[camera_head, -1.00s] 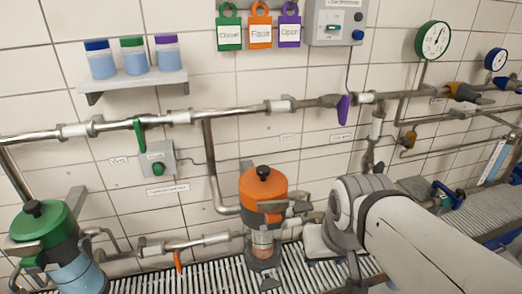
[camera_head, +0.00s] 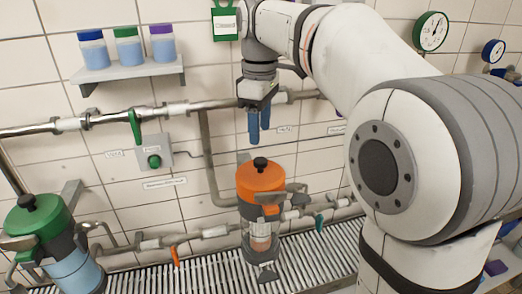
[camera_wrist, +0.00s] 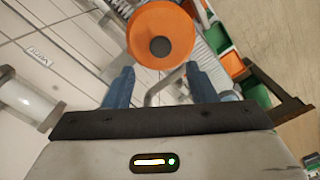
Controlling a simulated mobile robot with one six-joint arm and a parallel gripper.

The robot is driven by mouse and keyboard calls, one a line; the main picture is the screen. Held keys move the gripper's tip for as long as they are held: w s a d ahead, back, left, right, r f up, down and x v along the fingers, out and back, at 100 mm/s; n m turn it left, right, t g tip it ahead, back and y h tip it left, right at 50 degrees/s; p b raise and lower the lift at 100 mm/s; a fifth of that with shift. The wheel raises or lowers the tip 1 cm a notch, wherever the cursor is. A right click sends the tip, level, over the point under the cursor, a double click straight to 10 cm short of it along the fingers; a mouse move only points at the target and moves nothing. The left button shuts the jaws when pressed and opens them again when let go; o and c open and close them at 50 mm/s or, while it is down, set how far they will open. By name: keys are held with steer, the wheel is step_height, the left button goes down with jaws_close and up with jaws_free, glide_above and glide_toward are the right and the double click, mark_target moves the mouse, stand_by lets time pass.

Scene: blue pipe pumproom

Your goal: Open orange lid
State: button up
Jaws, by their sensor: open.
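The orange lid (camera_head: 260,176) with a black knob (camera_head: 260,163) sits on a clear container (camera_head: 261,236) fixed at the pipes, in the middle of the head view. A grey clamp is at its right side. My gripper (camera_head: 258,138) has blue fingers pointing down, above the lid and apart from it. In the wrist view the orange lid (camera_wrist: 160,35) shows from above, with its round dark knob (camera_wrist: 160,46) roughly centred beyond the two blue fingertips. My gripper (camera_wrist: 158,75) is open and holds nothing.
A green-lidded container (camera_head: 38,222) stands at the lower left. A horizontal pipe (camera_head: 68,125) runs along the tiled wall behind my gripper. A green-handled valve and grey switch box (camera_head: 152,152) are to the left. A shelf (camera_head: 132,76) with jars is at the upper left.

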mark_target(261, 159)
step_height(261, 159, down, 7)
steer(key=shift+f, duration=0.15)
stand_by(0.4)
jaws_close()
stand_by(0.3)
